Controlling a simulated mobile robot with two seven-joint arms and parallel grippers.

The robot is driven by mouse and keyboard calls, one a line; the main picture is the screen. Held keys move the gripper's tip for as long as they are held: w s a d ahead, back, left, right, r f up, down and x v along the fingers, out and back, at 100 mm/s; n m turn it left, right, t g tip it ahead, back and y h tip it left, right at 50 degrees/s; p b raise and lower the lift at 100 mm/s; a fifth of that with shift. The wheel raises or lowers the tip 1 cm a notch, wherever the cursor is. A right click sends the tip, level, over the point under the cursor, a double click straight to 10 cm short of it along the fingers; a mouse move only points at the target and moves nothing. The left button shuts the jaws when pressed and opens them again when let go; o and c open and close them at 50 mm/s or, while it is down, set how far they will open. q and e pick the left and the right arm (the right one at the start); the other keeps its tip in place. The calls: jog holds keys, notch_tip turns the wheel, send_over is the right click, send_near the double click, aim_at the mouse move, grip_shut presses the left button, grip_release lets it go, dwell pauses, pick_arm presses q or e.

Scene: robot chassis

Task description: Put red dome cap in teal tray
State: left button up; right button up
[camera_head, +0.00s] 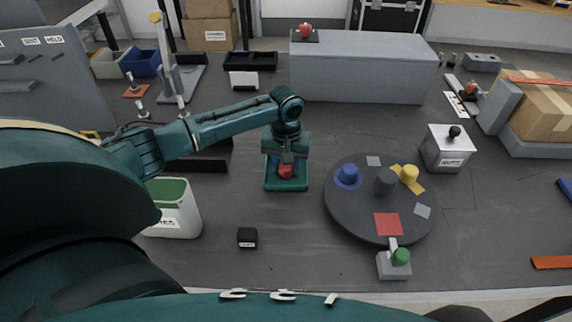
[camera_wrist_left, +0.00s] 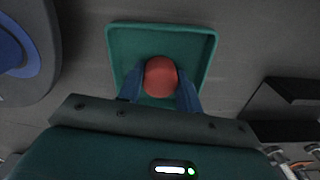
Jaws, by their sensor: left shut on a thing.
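The red dome cap (camera_head: 286,171) is between the fingers of my left gripper (camera_head: 285,165). In the left wrist view the cap (camera_wrist_left: 160,77) sits between two blue fingertips (camera_wrist_left: 160,88), which are shut on it. The teal tray (camera_head: 299,185) lies on the dark surface, directly below the gripper. In the left wrist view the tray's rim (camera_wrist_left: 208,35) frames the cap, which appears inside the tray's outline. I cannot tell whether the cap touches the tray floor. My right gripper is not in view.
A round dark turntable (camera_head: 345,217) with blue, grey and yellow pieces and a red square (camera_head: 388,224) stands to the right. A small black box (camera_head: 247,237) and a white bin with green inside (camera_head: 175,220) are nearer left. A long grey box (camera_head: 360,72) stands behind.

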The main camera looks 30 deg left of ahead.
pick_arm(q)
jog(key=shift+f, duration=0.1)
jog(key=o, duration=1)
jog(key=shift+c, duration=0.2)
notch_tip(320, 180, up, 12)
jog(key=shift+p, duration=0.4)
